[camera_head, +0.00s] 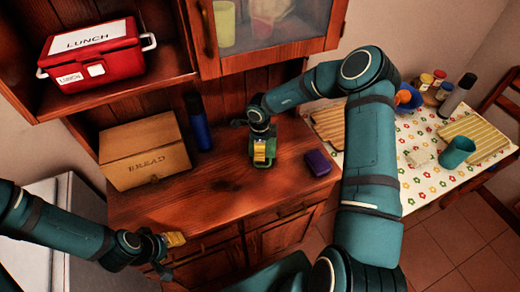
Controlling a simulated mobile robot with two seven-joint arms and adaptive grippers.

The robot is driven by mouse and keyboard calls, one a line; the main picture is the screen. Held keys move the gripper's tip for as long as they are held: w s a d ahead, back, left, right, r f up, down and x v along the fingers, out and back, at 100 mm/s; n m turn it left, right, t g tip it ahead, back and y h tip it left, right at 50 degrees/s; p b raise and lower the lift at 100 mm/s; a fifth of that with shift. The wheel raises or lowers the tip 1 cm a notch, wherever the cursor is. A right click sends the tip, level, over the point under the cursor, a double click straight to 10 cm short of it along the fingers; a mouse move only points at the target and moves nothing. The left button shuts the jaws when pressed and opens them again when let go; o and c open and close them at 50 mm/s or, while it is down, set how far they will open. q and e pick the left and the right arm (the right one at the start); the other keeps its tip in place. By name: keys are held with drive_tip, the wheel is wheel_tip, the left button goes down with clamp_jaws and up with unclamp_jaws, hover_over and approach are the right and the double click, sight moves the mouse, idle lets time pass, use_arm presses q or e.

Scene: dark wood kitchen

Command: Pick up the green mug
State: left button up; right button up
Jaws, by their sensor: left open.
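A green mug (272,146) stands on the wooden counter (225,185), partly hidden by my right gripper (260,150). The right gripper points down at the mug, with a yellow finger pad in front of it. I cannot tell whether its fingers are closed on the mug. My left gripper (170,254) is open and empty at the counter's front left edge, well apart from the mug.
A bread box (145,165), blue bottle (199,128) and purple box (319,163) stand on the counter. A red lunch box (95,62) sits on a shelf above. The counter's front middle is clear.

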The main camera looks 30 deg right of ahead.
drive_tip(key=shift+f, duration=0.25)
drive_tip(key=c, duration=1.1)
drive_tip(key=shift+r, duration=0.1)
drive_tip(key=shift+c, duration=0.2)
drive_tip(key=r, duration=0.2)
drive_tip(key=s+r, duration=0.1)
drive_tip(key=r, duration=0.1)
drive_tip(key=r+p, duration=0.1)
drive_tip(key=r, duration=0.2)
drive_tip(key=shift+s, duration=0.15)
drive_tip(key=s, duration=1.2)
drive_tip(key=s+a+b, duration=0.1)
drive_tip(key=s, duration=0.5)
drive_tip(key=shift+s, duration=0.3)
